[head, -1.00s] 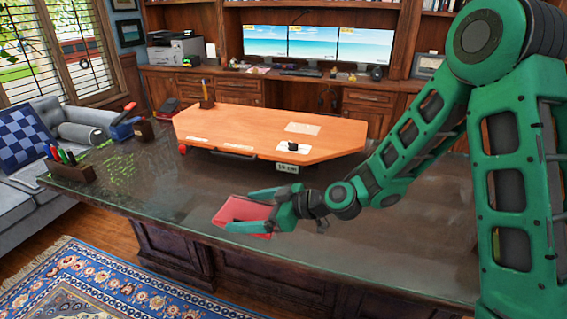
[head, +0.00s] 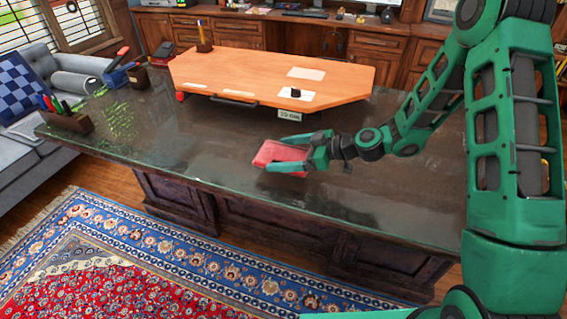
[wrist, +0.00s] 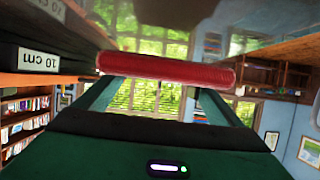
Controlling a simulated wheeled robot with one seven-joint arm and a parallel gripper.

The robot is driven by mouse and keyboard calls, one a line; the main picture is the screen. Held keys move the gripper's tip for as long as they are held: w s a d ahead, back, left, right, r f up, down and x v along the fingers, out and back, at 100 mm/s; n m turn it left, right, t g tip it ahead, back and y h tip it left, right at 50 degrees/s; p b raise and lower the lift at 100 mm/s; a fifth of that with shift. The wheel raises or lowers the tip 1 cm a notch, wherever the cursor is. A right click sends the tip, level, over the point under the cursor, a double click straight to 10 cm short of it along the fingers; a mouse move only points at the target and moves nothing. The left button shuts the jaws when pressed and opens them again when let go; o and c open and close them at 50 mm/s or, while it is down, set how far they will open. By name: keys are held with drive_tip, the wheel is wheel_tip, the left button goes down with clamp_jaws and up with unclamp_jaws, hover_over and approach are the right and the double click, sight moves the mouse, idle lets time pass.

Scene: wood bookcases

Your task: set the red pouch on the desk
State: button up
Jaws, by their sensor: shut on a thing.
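The red pouch (head: 275,154) is between the fingers of my gripper (head: 280,153), over the front middle part of the dark, glossy desk (head: 215,160). My gripper is shut on it, and the pouch lies roughly flat. In the wrist view the pouch (wrist: 165,71) shows edge-on as a red bar across the far ends of my fingers. From the head view I cannot tell whether the pouch touches the desk top or is slightly above it.
A pen holder (head: 65,118) stands at the left corner. Desk top around the pouch is clear. A patterned rug (head: 150,255) lies in front.

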drive_tip(key=shift+f, duration=2.05)
drive_tip(key=o, duration=0.9)
drive_tip(key=shift+f, duration=0.1)
drive_tip(key=shift+o, duration=0.2)
drive_tip(key=shift+d, duration=0.2)
drive_tip(key=v, duration=1)
drive_tip(key=shift+w+r, duration=0.1)
drive_tip(key=shift+r, duration=0.1)
drive_tip(key=shift+v, duration=0.9)
drive_tip(key=shift+f, duration=0.1)
